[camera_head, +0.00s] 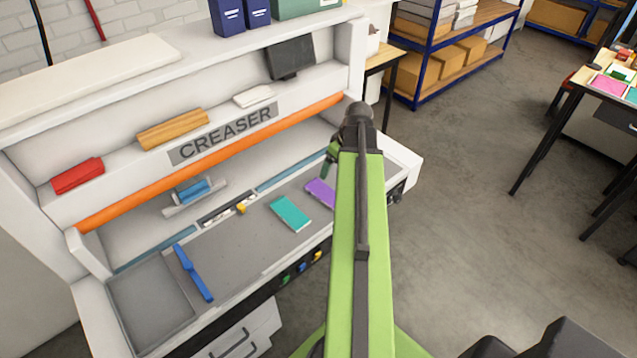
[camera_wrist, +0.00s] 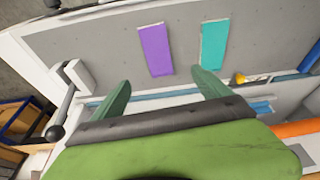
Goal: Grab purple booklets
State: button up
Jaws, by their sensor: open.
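A purple booklet (camera_head: 321,193) lies flat on the grey bed of the creaser, partly hidden by my green arm in the head view. It shows whole in the wrist view (camera_wrist: 156,50), beyond my fingertips and between their lines. A teal booklet (camera_head: 291,214) lies beside it to the left; in the wrist view it is on the right (camera_wrist: 214,44). My gripper (camera_wrist: 160,82) is open and empty, its two green fingers apart and not touching the booklets. In the head view only part of the gripper shows beside the arm's end.
The creaser's bed (camera_head: 235,245) also holds a blue tool (camera_head: 194,273) and a small yellow piece (camera_head: 241,208). An orange roller (camera_head: 210,165) spans above the bed. A blue-framed shelf (camera_head: 440,55) stands behind; a table (camera_head: 600,85) stands right, with open floor between.

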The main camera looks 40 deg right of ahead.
jog(key=b, duration=1.1)
send_over(324, 193)
jog(key=s, duration=0.2)
jog(key=f, duration=1.1)
jog(key=shift+s+a+f, duration=0.1)
jog(key=shift+a+f, duration=0.1)
jog(key=shift+f+b, duration=0.25)
jog(key=shift+b, duration=0.2)
jog(key=b+x, duration=0.5)
jog(key=shift+d+f, duration=0.15)
jog(key=shift+d, duration=0.1)
jog(key=c, duration=1.6)
